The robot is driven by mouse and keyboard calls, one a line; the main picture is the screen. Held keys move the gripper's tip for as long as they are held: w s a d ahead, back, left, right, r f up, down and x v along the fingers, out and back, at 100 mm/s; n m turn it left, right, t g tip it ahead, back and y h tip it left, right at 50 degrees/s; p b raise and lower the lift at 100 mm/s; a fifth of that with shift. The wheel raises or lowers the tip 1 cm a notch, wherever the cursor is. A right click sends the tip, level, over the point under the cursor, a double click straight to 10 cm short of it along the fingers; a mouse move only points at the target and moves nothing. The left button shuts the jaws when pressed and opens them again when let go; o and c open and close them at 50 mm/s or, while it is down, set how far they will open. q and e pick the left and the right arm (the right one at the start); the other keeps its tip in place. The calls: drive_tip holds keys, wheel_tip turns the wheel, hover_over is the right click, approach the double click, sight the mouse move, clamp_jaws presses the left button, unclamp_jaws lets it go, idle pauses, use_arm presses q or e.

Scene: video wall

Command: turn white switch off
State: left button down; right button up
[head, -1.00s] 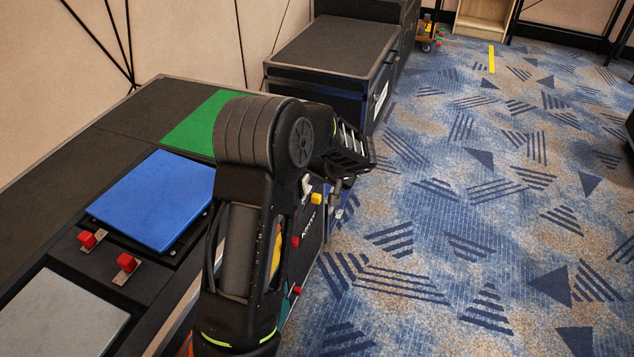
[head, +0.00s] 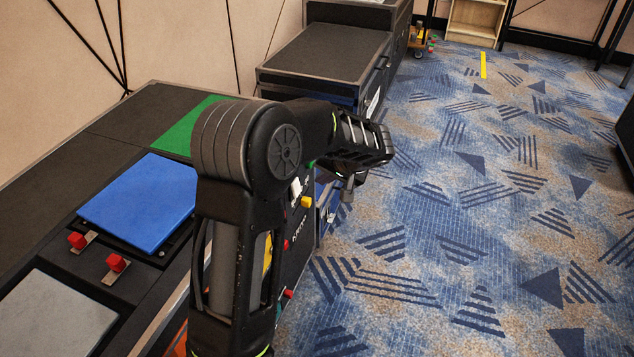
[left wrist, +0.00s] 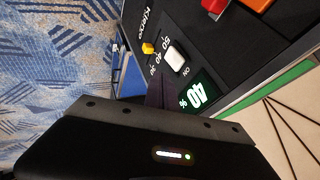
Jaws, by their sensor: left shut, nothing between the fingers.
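The white switch (head: 296,187) is on the dark front panel of the long console, just left of and below my left forearm in the head view. My right gripper is in no view.
A yellow knob (head: 306,202) is beside the switch, with red knobs (head: 288,293) lower on the panel. The console top carries a blue pad (head: 140,200), a green pad (head: 185,130) and red levers (head: 116,263). The carpet (head: 450,200) at right is open.

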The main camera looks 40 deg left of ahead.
use_arm(q)
drive_tip(key=v, duration=0.4)
drive_tip(key=shift+d+r, duration=0.1)
drive_tip(key=shift+r, duration=0.05)
drive_tip(key=p, duration=0.3)
drive_tip(key=f+h+p, duration=0.1)
drive_tip(key=p, duration=0.2)
drive_tip(key=shift+s+d+p, duration=0.25)
drive_tip(key=shift+s+p, duration=0.05)
drive_tip(key=shift+s, duration=0.1)
drive_tip(key=shift+f, duration=0.1)
